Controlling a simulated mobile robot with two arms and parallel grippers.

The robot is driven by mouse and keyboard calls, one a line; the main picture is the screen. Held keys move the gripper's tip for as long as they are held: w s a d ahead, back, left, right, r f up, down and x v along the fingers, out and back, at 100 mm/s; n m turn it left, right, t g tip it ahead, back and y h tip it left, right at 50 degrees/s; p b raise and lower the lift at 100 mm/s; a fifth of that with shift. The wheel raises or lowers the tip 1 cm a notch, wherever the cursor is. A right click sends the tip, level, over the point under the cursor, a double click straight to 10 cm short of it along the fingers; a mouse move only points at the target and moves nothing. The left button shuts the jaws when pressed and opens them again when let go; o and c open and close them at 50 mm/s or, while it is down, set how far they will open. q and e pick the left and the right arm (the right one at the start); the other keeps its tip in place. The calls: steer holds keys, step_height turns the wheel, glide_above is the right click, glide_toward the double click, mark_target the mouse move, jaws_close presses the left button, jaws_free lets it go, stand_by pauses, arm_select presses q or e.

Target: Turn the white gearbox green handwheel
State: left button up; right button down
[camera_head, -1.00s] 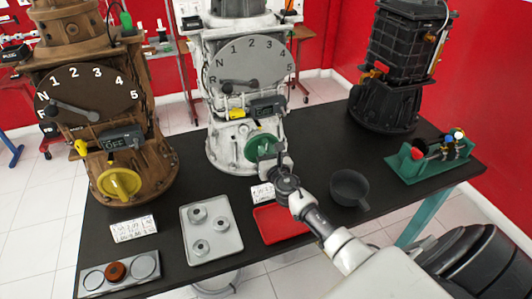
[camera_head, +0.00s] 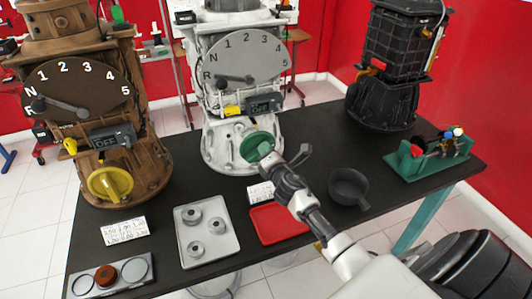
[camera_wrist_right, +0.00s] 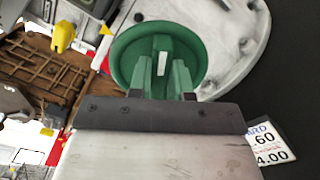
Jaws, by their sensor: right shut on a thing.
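The white gearbox (camera_head: 232,135) stands at the back middle of the black table. Its green handwheel (camera_head: 253,144) is low on the front, partly covered by my right gripper (camera_head: 268,155). In the right wrist view the handwheel (camera_wrist_right: 127,50) is a round green rim with a raised central bar. My right gripper (camera_wrist_right: 160,95) is shut on the handwheel at this bar; the exact contact is partly hidden by the gripper body. The gearbox dial (camera_head: 247,58) has its pointer toward the left, near R. My left gripper is not in view.
A brown gearbox (camera_head: 150,165) with a yellow handwheel (camera_head: 110,184) stands left. A grey tray (camera_head: 227,249), a red tray (camera_head: 272,233) and a dark bowl (camera_head: 348,188) lie near my arm. A black gearbox (camera_head: 390,75) and green stand (camera_head: 437,162) are right.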

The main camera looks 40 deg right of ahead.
steer(key=m, duration=0.3)
steer(key=f+m+b, duration=0.1)
steer(key=m, duration=0.4)
steer(key=shift+d+f+m, duration=0.1)
steer(key=shift+f+m, duration=0.15)
steer(key=shift+m, duration=0.45)
steer(key=c, duration=1)
jaws_free()
steer(key=shift+c, duration=0.2)
steer(key=shift+s, duration=0.1)
steer(key=b+v, duration=0.1)
steer(key=v, duration=0.9)
steer(key=shift+s, duration=0.4)
